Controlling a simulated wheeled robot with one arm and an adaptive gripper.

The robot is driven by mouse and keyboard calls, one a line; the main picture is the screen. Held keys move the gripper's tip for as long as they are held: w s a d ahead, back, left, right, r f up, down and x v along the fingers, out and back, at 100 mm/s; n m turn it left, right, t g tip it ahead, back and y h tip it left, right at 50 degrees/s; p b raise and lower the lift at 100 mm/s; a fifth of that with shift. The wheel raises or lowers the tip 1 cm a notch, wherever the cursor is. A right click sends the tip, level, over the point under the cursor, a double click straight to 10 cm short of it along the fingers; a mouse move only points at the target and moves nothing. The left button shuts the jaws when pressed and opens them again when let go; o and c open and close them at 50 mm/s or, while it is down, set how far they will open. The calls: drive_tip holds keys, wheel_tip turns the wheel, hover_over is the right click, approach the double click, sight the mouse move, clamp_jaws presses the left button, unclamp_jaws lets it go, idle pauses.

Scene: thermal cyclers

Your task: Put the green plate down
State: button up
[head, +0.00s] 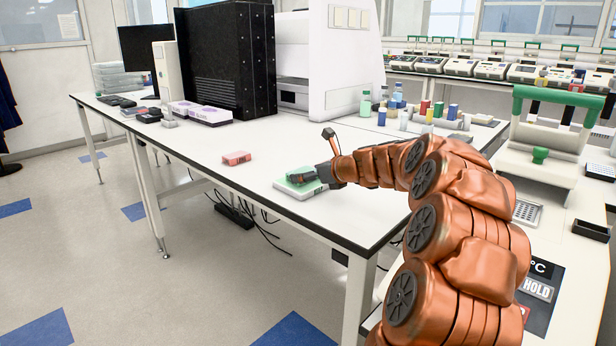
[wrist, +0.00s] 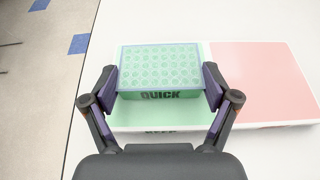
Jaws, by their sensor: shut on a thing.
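The green plate (wrist: 160,68) is a small rectangular block with rows of round wells and the word QUICK on its near side. My gripper (wrist: 160,85) is shut on it, one finger at each short side. The plate is level over the green half (wrist: 135,115) of a flat mat, whose other half is pink (wrist: 262,80). I cannot tell whether it touches the mat. In the head view the green plate (head: 298,180) is at my gripper (head: 312,176), near the front edge of the white bench; the gripper partly hides it.
A pink plate (head: 237,158) lies on the white bench (head: 215,190), left of and behind the mat. A black machine (head: 227,60) and a white machine (head: 335,50) stand farther back. Bottles and colored tubes (head: 430,110) stand at the right. The bench's front edge is close by.

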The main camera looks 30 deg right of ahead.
idle(0.3)
drive_tip(key=o, duration=0.9)
drive_tip(key=shift+f, duration=0.1)
drive_tip(key=p+v, duration=0.1)
drive_tip(key=v, duration=1.1)
drive_tip(key=shift+r, duration=0.25)
drive_tip(key=shift+a, duration=0.1)
